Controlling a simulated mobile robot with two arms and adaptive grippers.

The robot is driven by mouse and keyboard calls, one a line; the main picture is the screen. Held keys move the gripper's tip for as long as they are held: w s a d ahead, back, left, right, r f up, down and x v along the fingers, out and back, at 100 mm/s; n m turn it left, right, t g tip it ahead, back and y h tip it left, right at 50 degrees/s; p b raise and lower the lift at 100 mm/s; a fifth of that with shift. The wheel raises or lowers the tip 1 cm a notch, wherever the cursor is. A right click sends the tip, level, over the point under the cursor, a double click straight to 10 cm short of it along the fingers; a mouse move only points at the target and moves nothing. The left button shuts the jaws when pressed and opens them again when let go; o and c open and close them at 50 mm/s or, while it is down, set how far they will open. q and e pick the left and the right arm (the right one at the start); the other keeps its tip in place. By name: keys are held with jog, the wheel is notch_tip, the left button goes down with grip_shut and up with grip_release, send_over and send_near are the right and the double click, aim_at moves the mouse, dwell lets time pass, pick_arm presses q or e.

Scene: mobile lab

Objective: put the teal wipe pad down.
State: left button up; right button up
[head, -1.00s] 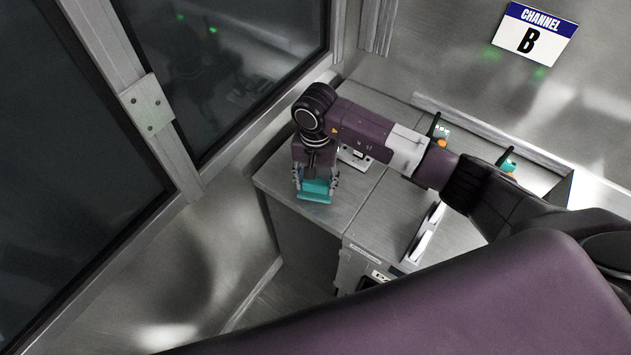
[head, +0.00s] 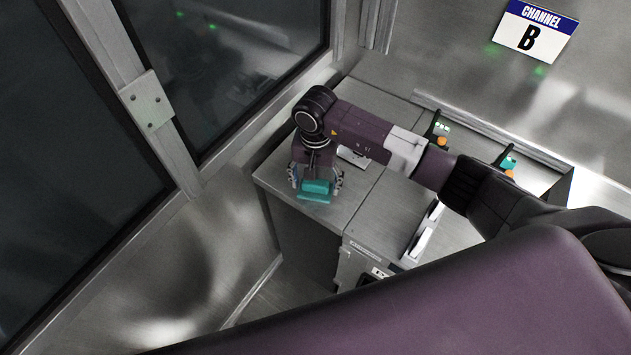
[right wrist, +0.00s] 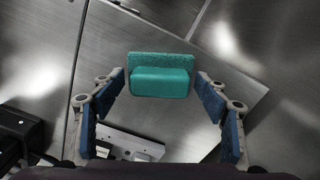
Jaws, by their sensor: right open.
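The teal wipe pad (head: 315,189) lies on the left end of the metal counter (head: 360,185), close to its front edge. It has a flat base and a raised block as a grip, seen clearly in the right wrist view (right wrist: 160,80). My right gripper (head: 316,183) is above the pad, pointing down. Its blue-padded fingers (right wrist: 168,95) are spread wide on either side of the pad, with a visible gap on both sides. My left gripper is not in view.
A small white and grey plate (right wrist: 125,143) lies on the counter behind the pad. Devices with orange knobs (head: 441,142) stand further right. A "CHANNEL B" sign (head: 535,33) hangs on the back wall. Dark windows (head: 230,70) are at left.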

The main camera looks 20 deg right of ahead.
jog(key=shift+r, duration=0.25)
notch_tip(320, 180, up, 12)
jog(key=b, duration=0.4)
jog(key=shift+f, duration=0.15)
